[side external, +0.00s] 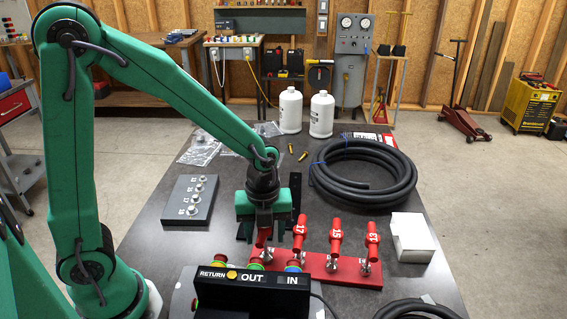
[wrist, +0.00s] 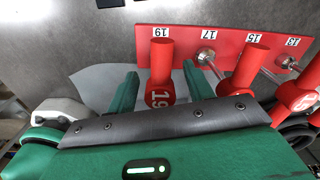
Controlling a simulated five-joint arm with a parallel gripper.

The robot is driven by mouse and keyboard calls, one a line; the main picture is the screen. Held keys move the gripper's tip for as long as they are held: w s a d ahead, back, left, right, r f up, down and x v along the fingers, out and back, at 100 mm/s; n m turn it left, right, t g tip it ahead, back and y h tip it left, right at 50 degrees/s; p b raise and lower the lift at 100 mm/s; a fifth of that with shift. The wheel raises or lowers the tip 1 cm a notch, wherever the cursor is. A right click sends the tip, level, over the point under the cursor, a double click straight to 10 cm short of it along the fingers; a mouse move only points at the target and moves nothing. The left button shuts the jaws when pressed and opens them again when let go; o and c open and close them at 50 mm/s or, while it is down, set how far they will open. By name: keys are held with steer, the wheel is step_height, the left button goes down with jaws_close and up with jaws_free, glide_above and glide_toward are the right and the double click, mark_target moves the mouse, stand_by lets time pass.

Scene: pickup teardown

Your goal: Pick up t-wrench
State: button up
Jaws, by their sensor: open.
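The t-wrenches have red handles and stand in a row on a red rack (side external: 338,272). The handles marked 17 (side external: 300,233), 15 (side external: 336,235) and 13 (side external: 372,240) show clearly in the side view. My gripper (side external: 262,230) is at the left end of the row, pointing down and open. In the wrist view, the t-wrench marked 19 (wrist: 161,62) lies between the two green fingers of my gripper (wrist: 161,75), with a gap on each side. In the side view, my gripper partly hides that wrench.
A black RETURN/OUT/IN box (side external: 252,290) stands in front of the rack. A grey panel with several sockets (side external: 188,200) lies left, a white box (side external: 412,238) right. A coiled black hose (side external: 362,172) and two white bottles (side external: 321,115) are behind.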

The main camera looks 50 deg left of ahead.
stand_by(0.4)
jaws_close()
steer(key=shift+r, duration=0.1)
step_height(320, 180, up, 10)
steer(key=shift+f, duration=0.1)
stand_by(0.7)
